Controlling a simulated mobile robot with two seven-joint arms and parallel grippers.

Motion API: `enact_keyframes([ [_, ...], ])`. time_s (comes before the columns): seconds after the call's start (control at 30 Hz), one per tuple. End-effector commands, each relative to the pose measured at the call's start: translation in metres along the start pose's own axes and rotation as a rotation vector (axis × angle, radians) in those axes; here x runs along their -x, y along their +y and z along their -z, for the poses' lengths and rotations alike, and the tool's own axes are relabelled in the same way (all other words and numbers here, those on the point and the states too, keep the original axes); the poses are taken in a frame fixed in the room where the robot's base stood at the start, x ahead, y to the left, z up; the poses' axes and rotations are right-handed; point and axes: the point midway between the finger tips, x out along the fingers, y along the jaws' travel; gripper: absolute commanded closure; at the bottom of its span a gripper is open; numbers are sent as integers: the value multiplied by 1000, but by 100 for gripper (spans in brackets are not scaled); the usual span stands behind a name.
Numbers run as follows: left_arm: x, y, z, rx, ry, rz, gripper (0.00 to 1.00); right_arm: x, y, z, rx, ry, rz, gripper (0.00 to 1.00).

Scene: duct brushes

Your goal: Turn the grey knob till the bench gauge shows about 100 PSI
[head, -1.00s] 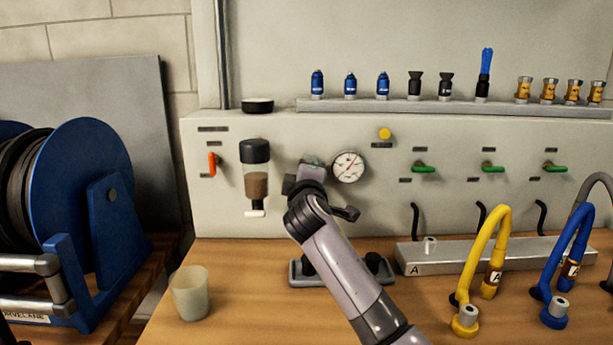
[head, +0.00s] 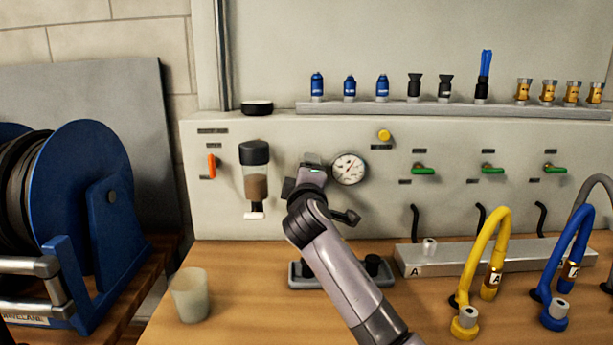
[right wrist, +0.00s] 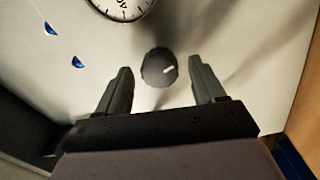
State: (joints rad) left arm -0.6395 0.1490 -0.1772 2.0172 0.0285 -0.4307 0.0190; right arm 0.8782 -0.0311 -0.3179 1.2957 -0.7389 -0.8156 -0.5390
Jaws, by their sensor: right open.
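The grey knob (right wrist: 159,68) shows in the right wrist view on the pale panel, with a white mark on its face. It sits just beyond and between the fingertips of my right gripper (right wrist: 160,78). The gripper is open, with clear gaps on both sides of the knob. In the head view my right gripper (head: 310,172) is in front of the panel and hides the knob. The round bench gauge (head: 349,168) is just right of it; its needle is too small to read surely. Part of the gauge (right wrist: 121,4) shows at the top of the wrist view. My left gripper is out of view.
An orange lever (head: 212,166) and a filter bowl (head: 256,185) are left of my right gripper. Green valves (head: 424,170) line the panel to the right.

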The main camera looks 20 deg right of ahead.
Motion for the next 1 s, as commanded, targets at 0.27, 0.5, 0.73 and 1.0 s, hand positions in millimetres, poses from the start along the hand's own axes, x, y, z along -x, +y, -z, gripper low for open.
enact_keyframes([
  [0.27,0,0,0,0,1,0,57,33,-2,0,-1,1,3,31],
  [0.5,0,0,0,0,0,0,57,57,-2,0,-2,0,3,31],
  [0.73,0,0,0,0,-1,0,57,64,-1,0,0,0,4,31],
  [1.0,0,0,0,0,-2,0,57,64,0,0,0,-1,3,31],
])
